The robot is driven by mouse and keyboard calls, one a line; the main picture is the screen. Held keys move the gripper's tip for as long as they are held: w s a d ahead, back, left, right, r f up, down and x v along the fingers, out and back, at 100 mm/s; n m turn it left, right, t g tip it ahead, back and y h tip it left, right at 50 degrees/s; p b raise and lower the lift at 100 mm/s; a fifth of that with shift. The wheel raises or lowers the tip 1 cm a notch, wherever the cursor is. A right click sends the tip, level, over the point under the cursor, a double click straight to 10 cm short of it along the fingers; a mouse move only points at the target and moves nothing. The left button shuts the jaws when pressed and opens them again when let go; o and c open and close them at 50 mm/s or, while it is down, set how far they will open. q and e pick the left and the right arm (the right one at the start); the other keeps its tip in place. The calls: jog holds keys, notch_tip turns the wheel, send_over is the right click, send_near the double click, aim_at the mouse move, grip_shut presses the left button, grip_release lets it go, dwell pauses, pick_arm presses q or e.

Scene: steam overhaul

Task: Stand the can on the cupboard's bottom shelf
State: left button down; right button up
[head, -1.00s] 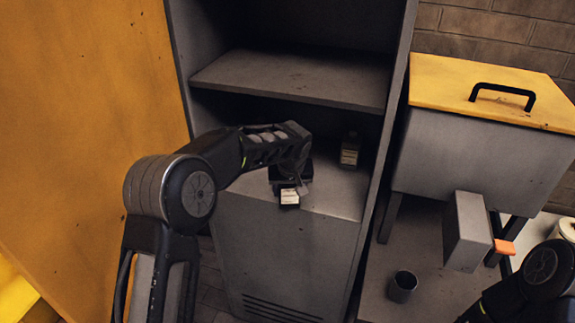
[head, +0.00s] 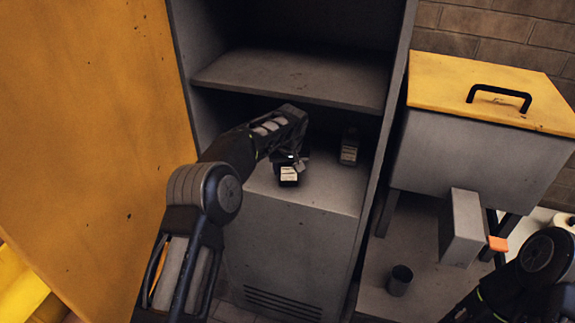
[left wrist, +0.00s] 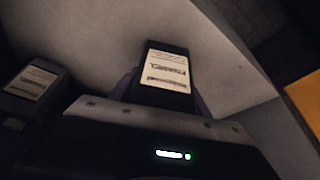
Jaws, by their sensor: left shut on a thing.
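The can (head: 289,176) is dark with a pale label, and it is in my left gripper (head: 290,160) over the front part of the cupboard's bottom shelf (head: 325,195). The gripper is shut on it. In the left wrist view the can (left wrist: 166,75) stands out between the fingers with its label showing. It looks roughly upright; I cannot tell whether its base touches the shelf. The gripper partly hides its top. My right gripper is out of view; only part of that arm shows at lower right.
A similar dark labelled container (head: 349,148) stands on the same shelf, right of the can. The upper shelf (head: 290,80) hangs above my left gripper. The yellow door (head: 90,130) is open at left. A grey bin with a yellow lid (head: 490,95) and a dark cup (head: 400,281) are at right.

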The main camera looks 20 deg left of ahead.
pick_arm(q)
jog(key=shift+w+a+r+p, duration=0.15)
jog(key=shift+w+p, duration=0.15)
jog(key=shift+p, duration=0.05)
jog(key=shift+f, duration=0.55)
jog(key=c, duration=0.5)
grip_release()
jog(key=shift+s, duration=0.1)
jog(key=shift+r, duration=0.1)
jog(key=shift+r, duration=0.1)
jog(key=s+d+b, duration=0.1)
jog(key=s+b, duration=0.1)
jog(key=s, duration=0.2)
jog(key=s+d+b, duration=0.1)
jog(key=s+b, duration=0.1)
jog(key=s, duration=0.2)
jog(key=s+d+r+b, duration=0.1)
jog(key=s+d+b, duration=0.1)
jog(key=s, duration=0.1)
jog(key=shift+s, duration=0.4)
